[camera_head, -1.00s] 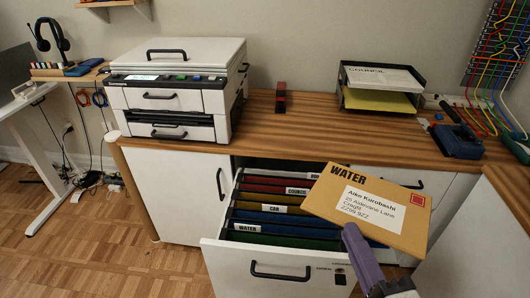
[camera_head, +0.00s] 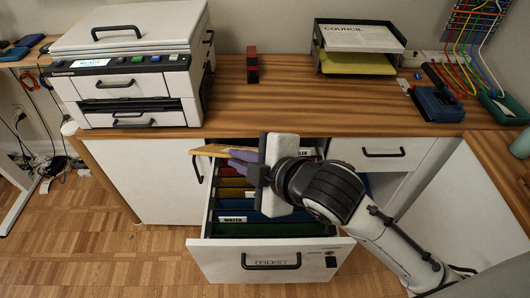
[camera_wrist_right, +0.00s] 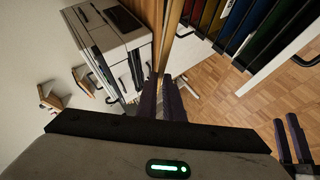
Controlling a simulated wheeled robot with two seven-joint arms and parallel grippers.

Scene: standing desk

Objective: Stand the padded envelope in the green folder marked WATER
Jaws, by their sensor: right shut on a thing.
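The padded envelope (camera_head: 213,150) is tan and shows nearly edge-on in the head view, above the back left of the open drawer. My right gripper (camera_head: 240,158) is shut on it. In the right wrist view the envelope (camera_wrist_right: 173,30) is a thin upright strip between the purple fingers. The green folder (camera_head: 270,229) hangs near the front of the drawer, with a white WATER label (camera_head: 234,219) at its left. The envelope is above the folders, apart from the green one. My left gripper (camera_wrist_right: 291,140) shows at the right edge of the wrist view; its opening is unclear.
The open drawer (camera_head: 215,257) holds several coloured folders, partly hidden by my right arm. The desk top (camera_head: 300,100) bears a printer (camera_head: 135,70), a paper tray (camera_head: 357,48) and a blue tool (camera_head: 437,104). The desk edge lies just behind the drawer.

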